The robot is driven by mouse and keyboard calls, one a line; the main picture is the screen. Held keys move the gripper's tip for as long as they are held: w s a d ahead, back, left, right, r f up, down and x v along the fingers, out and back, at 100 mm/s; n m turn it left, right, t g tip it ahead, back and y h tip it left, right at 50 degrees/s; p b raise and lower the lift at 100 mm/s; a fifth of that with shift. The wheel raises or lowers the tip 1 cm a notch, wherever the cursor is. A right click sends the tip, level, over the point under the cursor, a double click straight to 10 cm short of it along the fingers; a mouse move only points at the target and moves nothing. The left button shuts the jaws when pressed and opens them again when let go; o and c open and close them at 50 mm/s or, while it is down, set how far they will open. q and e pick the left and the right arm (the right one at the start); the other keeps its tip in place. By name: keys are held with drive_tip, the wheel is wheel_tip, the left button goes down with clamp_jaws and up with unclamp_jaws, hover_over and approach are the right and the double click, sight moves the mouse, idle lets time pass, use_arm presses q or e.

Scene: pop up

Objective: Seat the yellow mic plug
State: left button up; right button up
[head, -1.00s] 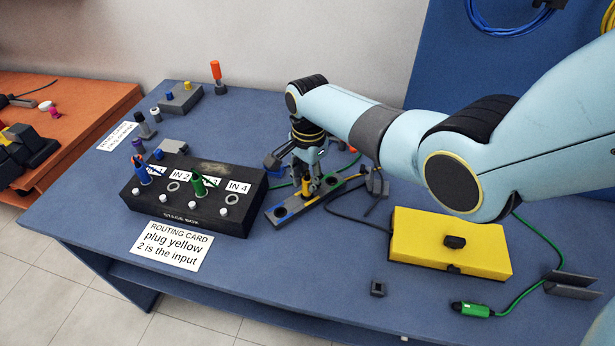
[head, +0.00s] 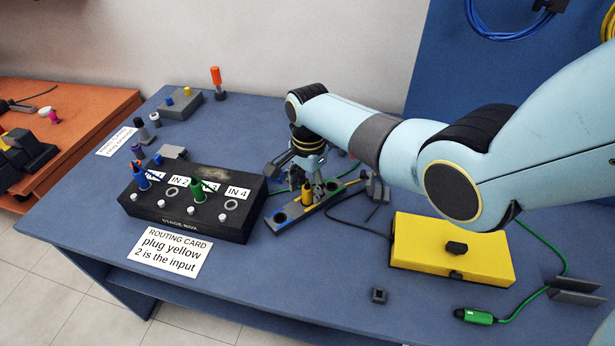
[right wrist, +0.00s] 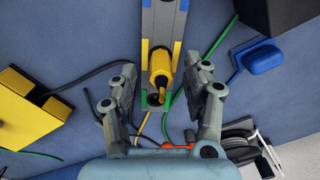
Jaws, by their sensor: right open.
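The yellow mic plug (head: 306,194) stands upright in the grey holder strip (head: 286,215) to the right of the stage box. In the right wrist view the plug (right wrist: 160,66) lies between and just beyond my fingertips, with a clear gap on both sides. My right gripper (head: 308,176) is open and empty beside it. The black stage box (head: 190,226) has a blue plug (head: 141,178) in the leftmost socket and a green plug (head: 197,190) in the third. The IN 2 socket (head: 172,193) and the IN 4 socket are empty. My left gripper is not in view.
The routing card (head: 170,252) reads "plug yellow, 2 is the input". A yellow box (head: 450,248) stands to the right, with a loose green connector (head: 474,316) in front. Cables lie around the holder strip. A small grey block (head: 379,296) sits on bare table.

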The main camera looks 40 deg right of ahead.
wheel_tip(320, 180, up, 12)
idle(0.4)
drive_tip(key=shift+s+f, duration=0.1)
drive_tip(key=shift+f, duration=0.05)
